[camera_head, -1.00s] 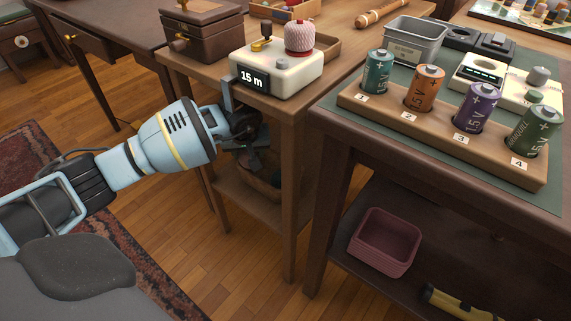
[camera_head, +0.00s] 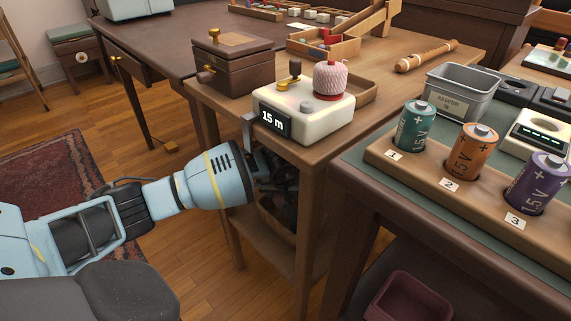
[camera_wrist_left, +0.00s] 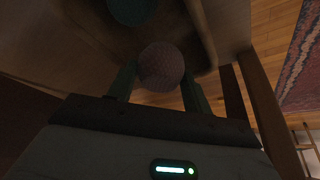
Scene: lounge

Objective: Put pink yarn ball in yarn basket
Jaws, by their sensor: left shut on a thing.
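My left gripper (camera_head: 274,182) is below the tabletop, in front of the shelf space, mostly hidden in shadow. In the left wrist view its fingers (camera_wrist_left: 161,88) are shut on a dull pink yarn ball (camera_wrist_left: 161,66). The head view does not show that ball clearly. In the left wrist view a dark teal ball (camera_wrist_left: 132,10) lies beyond the held ball. I cannot tell whether the held ball is inside the container. My right gripper is not in view.
Above the gripper, the tabletop holds a white device (camera_head: 310,115) reading 15 m with a pink yarn roll (camera_head: 330,79), and a brown box (camera_head: 234,62). A table leg (camera_head: 310,235) stands right of the gripper. A battery rack (camera_head: 470,185) is on the right table.

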